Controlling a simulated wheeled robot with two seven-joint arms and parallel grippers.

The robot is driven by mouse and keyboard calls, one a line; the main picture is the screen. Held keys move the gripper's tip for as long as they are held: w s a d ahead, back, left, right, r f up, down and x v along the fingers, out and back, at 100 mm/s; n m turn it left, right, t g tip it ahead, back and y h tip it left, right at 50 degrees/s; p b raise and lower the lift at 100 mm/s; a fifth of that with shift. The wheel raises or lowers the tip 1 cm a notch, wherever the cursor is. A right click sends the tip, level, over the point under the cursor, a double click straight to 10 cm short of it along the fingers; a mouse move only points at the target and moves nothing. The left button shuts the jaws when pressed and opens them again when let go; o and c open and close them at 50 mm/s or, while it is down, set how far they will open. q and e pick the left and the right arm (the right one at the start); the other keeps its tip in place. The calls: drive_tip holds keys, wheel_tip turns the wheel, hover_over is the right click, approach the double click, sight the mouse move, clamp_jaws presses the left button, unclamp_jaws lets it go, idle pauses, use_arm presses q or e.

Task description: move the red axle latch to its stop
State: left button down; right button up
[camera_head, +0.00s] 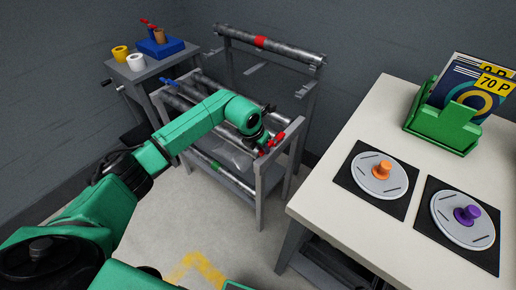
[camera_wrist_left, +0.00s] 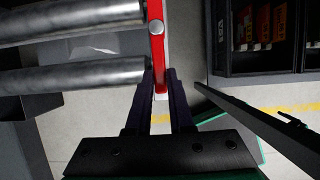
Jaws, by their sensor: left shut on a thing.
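The red axle latch (camera_head: 273,140) sits at the right end of the grey roller rack (camera_head: 259,190) in the head view. In the left wrist view the red latch (camera_wrist_left: 157,42) runs up the picture as a narrow bar with a round pale pivot on it. My left gripper (camera_head: 263,146) is shut on the latch's lower end, with dark fingers (camera_wrist_left: 160,85) on both sides of it. The latch lies just beyond the ends of the steel rollers (camera_wrist_left: 75,88). The stop cannot be made out. My right gripper is not in view.
A white table (camera_head: 345,126) at right holds two dials with orange (camera_head: 384,167) and purple (camera_head: 467,214) knobs and a green holder (camera_head: 443,126). Floor between is clear.

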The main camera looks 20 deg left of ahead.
use_arm(q)
drive_tip(key=shift+w+r, duration=0.15)
drive_tip(key=c, duration=0.8)
unclamp_jaws()
drive_tip(key=shift+d, duration=0.1)
drive_tip(key=v, duration=1.4)
drive_tip(key=shift+r, duration=0.2)
